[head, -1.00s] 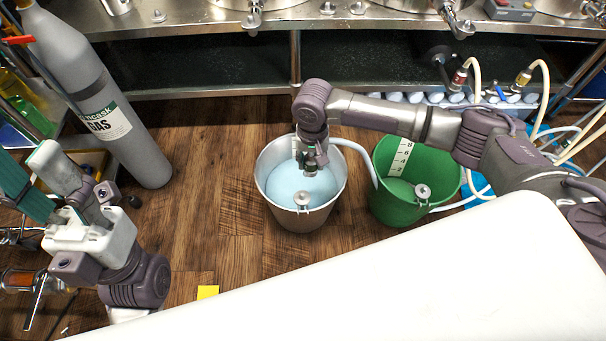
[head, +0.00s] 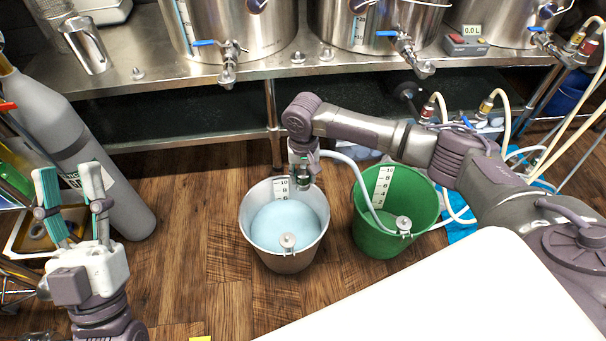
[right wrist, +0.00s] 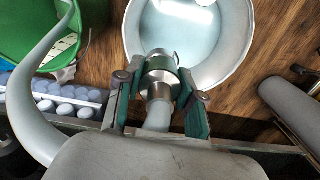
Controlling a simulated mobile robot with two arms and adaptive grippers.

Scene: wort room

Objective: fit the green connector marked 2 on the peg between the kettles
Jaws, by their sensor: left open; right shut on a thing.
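My right gripper (head: 304,182) is shut on a metal connector with a green band (right wrist: 160,78), which shows in the right wrist view. A pale hose (head: 343,168) runs from it towards the green bucket. The gripper is above the back rim of the steel bucket, apart from the shelf. No number is readable on the connector. Two short metal pegs stand on the steel shelf between the left kettle (head: 232,30) and the middle kettle (head: 370,25): the left peg (head: 298,56) and the right peg (head: 327,54). My left gripper (head: 68,180) is open and empty at the far left.
The steel bucket (head: 252,243) with bluish liquid and the green bucket (head: 371,238) stand on the floor. Kettle taps (head: 228,65) overhang the shelf edge (head: 180,88). A steel jug (head: 88,48) is on the shelf.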

